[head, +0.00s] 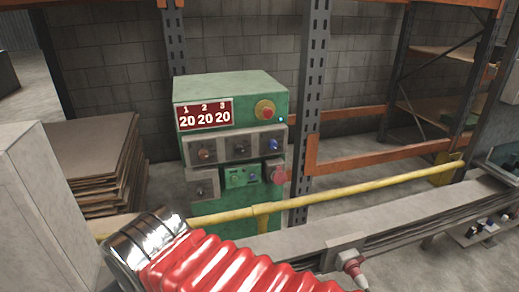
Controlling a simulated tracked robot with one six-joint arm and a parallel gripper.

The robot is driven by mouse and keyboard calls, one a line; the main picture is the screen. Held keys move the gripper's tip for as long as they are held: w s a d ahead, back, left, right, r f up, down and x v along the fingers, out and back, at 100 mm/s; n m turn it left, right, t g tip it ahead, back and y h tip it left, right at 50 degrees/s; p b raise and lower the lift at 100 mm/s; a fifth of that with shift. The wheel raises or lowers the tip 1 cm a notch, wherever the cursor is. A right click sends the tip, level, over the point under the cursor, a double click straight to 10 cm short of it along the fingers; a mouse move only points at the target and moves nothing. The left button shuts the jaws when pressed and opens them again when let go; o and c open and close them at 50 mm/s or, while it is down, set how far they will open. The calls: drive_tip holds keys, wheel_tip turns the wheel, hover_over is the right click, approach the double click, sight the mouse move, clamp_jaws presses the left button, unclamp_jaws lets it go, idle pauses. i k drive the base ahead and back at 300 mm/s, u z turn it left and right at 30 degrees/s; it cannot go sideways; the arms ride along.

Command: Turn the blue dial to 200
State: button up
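A green control box (230,88) stands beyond the yellow rail. A blue dial (273,145) is on the right of its upper grey panel; its pointer setting is too small to read. A red display (204,115) shows 1, 2, 3 above 20, 20, 20. An orange-brown dial (204,153) and a grey dial (239,149) sit left of the blue one. A smaller bluish knob (252,177) is on the lower green panel. My gripper does not show in the head view.
A yellow rail (330,193) runs across in front of the box. A red ribbed sleeve with a chrome end (146,240) fills the bottom foreground. Stacked boards (92,160) lie left; a rack post (312,90) stands right. A red emergency button (266,112) is above the dials.

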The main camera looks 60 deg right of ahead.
sight(272, 144)
drive_tip(key=u, duration=0.25)
drive_tip(key=k, duration=1)
drive_tip(key=z, duration=0.6)
drive_tip(key=i, duration=0.95)
drive_tip(key=z, duration=0.05)
